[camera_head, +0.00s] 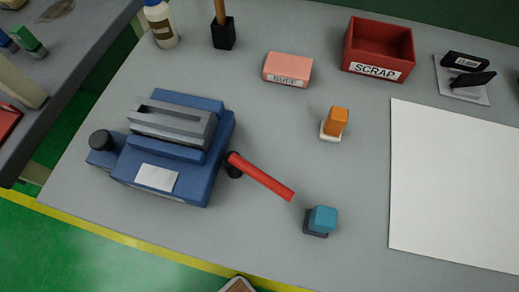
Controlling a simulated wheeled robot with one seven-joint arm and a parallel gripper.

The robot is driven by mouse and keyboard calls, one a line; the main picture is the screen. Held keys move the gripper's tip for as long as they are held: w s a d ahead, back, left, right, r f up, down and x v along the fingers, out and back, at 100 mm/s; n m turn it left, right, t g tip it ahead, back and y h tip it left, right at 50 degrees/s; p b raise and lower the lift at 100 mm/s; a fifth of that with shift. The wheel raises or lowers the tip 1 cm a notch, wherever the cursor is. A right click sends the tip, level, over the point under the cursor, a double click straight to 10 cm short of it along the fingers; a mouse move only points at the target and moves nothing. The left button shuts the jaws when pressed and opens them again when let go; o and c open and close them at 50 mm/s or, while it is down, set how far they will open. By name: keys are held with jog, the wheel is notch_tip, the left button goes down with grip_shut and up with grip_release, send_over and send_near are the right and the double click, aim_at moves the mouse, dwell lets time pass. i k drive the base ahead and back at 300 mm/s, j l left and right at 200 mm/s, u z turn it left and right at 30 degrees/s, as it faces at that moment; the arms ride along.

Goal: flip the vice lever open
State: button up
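The blue vice (180,155) stands on the left part of the grey bench, with grey jaws (172,125) on top and a blank white label on its front. Its red lever (262,177) sticks out from a black pivot (233,165) on the right side. The lever slants down to the right in the picture, and its free end lies near the teal block.
A teal block on a dark base (321,220) stands close to the lever's free end. An orange block (336,122), a pink box (288,69), a red SCRAP bin (378,50) and a white sheet (455,185) lie farther right. A brownish thing (238,286) is cut off at the bottom edge.

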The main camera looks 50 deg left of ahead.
aim_at(235, 164)
jog(key=u, duration=1.1)
jog(key=i+l, duration=0.05)
